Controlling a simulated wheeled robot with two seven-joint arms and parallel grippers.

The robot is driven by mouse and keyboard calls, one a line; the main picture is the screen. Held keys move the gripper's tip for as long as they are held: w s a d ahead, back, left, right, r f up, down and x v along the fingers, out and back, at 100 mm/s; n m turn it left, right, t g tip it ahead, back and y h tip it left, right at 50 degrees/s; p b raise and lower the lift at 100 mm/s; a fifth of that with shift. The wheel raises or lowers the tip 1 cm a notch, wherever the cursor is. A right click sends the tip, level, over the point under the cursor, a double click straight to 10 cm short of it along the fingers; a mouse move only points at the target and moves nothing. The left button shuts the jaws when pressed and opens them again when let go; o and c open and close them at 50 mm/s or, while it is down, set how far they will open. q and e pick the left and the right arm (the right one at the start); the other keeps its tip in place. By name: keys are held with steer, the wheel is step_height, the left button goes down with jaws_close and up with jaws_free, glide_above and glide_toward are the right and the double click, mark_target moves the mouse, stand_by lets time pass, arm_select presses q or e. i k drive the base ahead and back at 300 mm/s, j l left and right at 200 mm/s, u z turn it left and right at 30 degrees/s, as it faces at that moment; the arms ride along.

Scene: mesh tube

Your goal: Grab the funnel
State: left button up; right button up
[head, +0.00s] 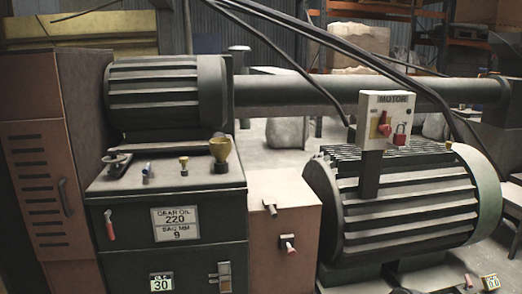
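Small fittings stand left of the funnel: a brass one (183,164), a grey one (146,174) and a dark lever cap (117,161). A large ribbed motor (410,205) with a control box (383,118) stands right. A ribbed cylinder (165,95) is behind.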

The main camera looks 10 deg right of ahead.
mark_target(220, 148)
steer(key=i+l+z, duration=0.2)
steer(key=l, duration=0.3)
steer(key=i+l+z, duration=0.15)
steer(key=l, duration=0.3)
steer(key=i+l+z, duration=0.2)
steer(key=i+l, duration=0.2)
